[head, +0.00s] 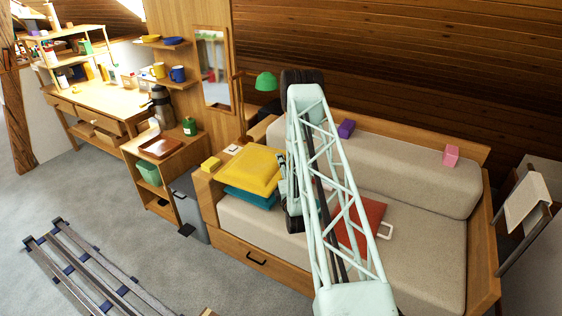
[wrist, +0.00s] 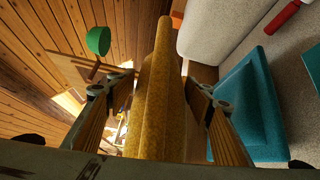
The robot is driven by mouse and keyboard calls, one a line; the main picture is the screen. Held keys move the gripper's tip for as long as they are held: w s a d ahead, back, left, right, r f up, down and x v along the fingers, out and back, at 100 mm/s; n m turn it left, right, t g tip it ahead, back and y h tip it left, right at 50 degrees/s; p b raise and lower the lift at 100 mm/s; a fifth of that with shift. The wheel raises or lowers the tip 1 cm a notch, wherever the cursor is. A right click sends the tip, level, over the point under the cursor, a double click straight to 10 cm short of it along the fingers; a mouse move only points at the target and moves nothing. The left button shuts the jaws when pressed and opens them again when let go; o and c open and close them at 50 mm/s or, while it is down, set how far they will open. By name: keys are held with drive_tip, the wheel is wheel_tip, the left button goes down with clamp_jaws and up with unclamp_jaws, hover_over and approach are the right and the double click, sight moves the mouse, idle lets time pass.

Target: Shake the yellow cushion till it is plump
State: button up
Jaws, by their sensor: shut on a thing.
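The yellow cushion (head: 250,170) is at the left end of the sofa in the head view, just above the teal cushion (head: 250,198). My gripper (head: 284,188) is at its right edge, partly hidden by my arm. In the wrist view the yellow cushion (wrist: 157,85) stands edge-on between the two fingers of my gripper (wrist: 152,105), which is shut on it. The teal cushion (wrist: 248,110) lies to the right there, apart from the fingers. I cannot tell how plump the yellow cushion is.
A red flat thing (head: 369,218) lies on the sofa seat (head: 425,245), partly behind my arm. A purple block (head: 346,128) and a pink block (head: 451,155) sit on the backrest. A yellow block (head: 210,164) is on the left armrest. A green lamp (head: 266,82) stands behind.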

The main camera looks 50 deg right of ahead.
wheel_tip(320, 180, up, 7)
drive_tip(key=shift+r, duration=0.2)
wheel_tip(320, 180, down, 7)
drive_tip(key=shift+f, duration=0.15)
wheel_tip(320, 180, up, 7)
drive_tip(key=shift+r, duration=0.15)
drive_tip(key=shift+f, duration=3.6)
